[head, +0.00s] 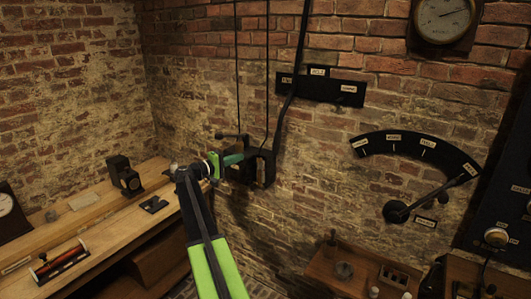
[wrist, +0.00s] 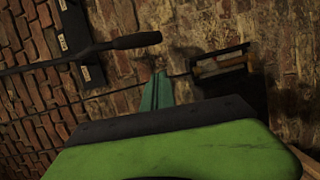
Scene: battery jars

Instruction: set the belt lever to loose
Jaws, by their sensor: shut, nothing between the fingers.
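The belt lever (head: 297,60) is a long dark rod hanging down the brick wall. In the wrist view, the lever's dark handle (wrist: 135,41) is seen sideways beside the plate (wrist: 82,45). The plate's small labels are too small to read surely. My gripper (head: 238,158), with green-teal fingers, is shut and empty, left of and below the lever's lower end. In the wrist view, its fingers (wrist: 158,92) appear apart from the handle.
A dark wall box (head: 263,168) hangs close by my fingertips. To the right are a quadrant with its own lever (head: 435,200) and a round gauge (head: 443,17). A wooden bench (head: 95,225) with small devices stands left. Wall between plate and quadrant is bare.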

